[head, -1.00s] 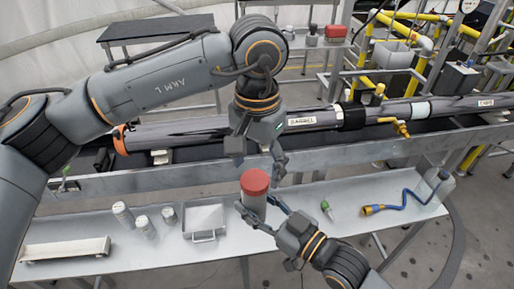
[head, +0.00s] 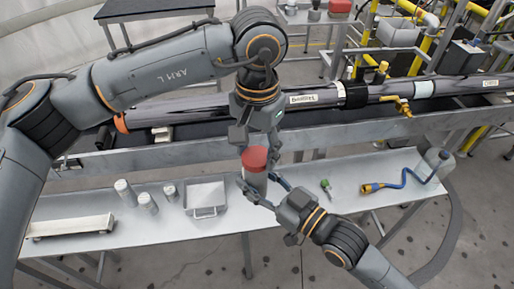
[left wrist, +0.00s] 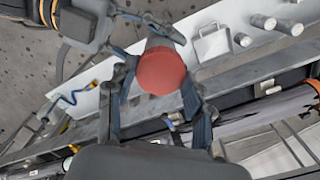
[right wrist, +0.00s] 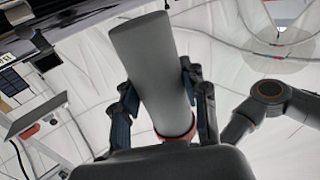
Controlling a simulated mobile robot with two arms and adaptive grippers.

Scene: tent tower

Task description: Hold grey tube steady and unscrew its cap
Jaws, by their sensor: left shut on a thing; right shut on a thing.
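The grey tube (head: 257,184) stands roughly upright above the bench, with its red cap (head: 254,159) on top. My right gripper (head: 260,192) is shut on the tube's body, fingers on both sides. The tube (right wrist: 150,60) also shows between the right fingers in the right wrist view, with a little of the red cap at its lower end. My left gripper (head: 257,152) comes down from above and is shut on the red cap. In the left wrist view the cap (left wrist: 161,71) lies between the left fingers and hides most of the tube.
The metal bench (head: 100,247) below holds several small grey cylinders (head: 147,203), a square tray (head: 205,196), a long white block (head: 70,226), a green-tipped item (head: 326,185) and a blue hose (head: 405,178). A long dark barrel (head: 315,99) runs behind on a rail.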

